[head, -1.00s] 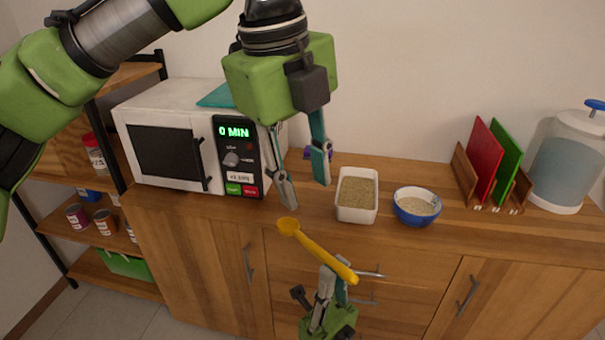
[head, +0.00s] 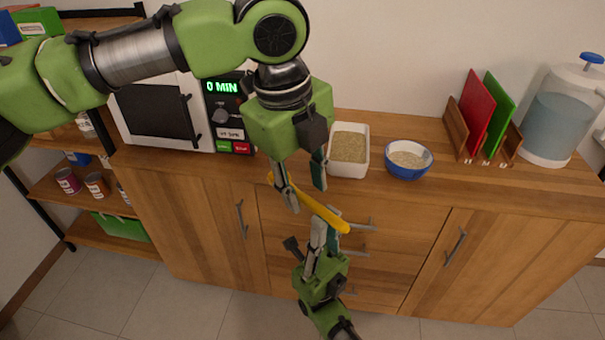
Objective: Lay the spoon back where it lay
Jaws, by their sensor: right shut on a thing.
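The yellow spoon (head: 328,217) is held in the air in front of the counter, slanting from upper left to lower right. My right gripper (head: 325,228) comes up from below and is shut on its handle. My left gripper (head: 306,196) points down over the spoon's middle with its fingers apart. One left finger hides part of the spoon near its bowl end; I cannot tell whether it touches the spoon.
On the wooden counter (head: 435,187) stand a white container of spice (head: 349,148), a blue bowl (head: 408,172), a rack with red (head: 477,113) and green boards (head: 502,112), and a water dispenser (head: 557,130). A microwave (head: 160,112) stands at left. Counter between bowl and rack is clear.

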